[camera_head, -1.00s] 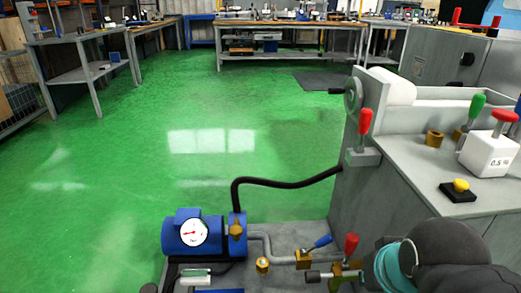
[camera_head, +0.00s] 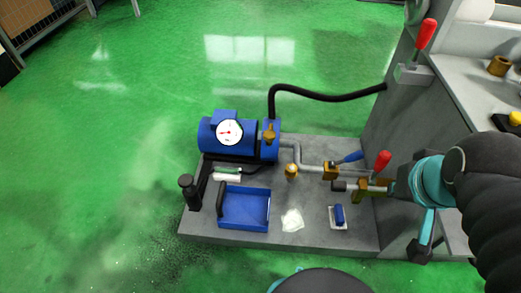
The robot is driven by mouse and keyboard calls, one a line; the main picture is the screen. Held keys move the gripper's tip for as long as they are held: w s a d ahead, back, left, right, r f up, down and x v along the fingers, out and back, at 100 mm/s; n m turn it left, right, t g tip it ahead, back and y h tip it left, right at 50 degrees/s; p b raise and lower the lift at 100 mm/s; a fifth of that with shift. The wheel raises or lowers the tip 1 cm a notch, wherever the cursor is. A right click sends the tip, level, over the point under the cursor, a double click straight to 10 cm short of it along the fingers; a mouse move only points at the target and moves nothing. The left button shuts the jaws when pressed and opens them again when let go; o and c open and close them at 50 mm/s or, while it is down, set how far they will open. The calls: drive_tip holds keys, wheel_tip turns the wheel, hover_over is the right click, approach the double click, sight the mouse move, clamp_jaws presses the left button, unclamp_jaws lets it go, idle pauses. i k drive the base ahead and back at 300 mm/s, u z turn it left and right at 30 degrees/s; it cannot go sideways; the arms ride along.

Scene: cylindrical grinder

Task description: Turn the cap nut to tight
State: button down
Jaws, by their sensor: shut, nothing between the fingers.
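A small brass cap nut (camera_head: 291,170) stands upright on the pipe in front of the blue pump (camera_head: 238,138). It looks round, and its thread is too small to make out. My arm reaches in from the right with a black sleeve and teal joints, to the right of the cap nut. The arm overlaps the right end of the valve pipework.
A blue-handled valve (camera_head: 348,158) and a red-handled valve (camera_head: 381,161) stand right of the cap nut. A black hose (camera_head: 320,94) arches behind. The green floor at left is clear.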

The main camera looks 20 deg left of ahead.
sight(291, 171)
drive_tip(key=k, duration=0.5)
drive_tip(key=u, duration=1.15)
drive_tip(key=i, duration=0.7)
drive_tip(key=z, duration=0.85)
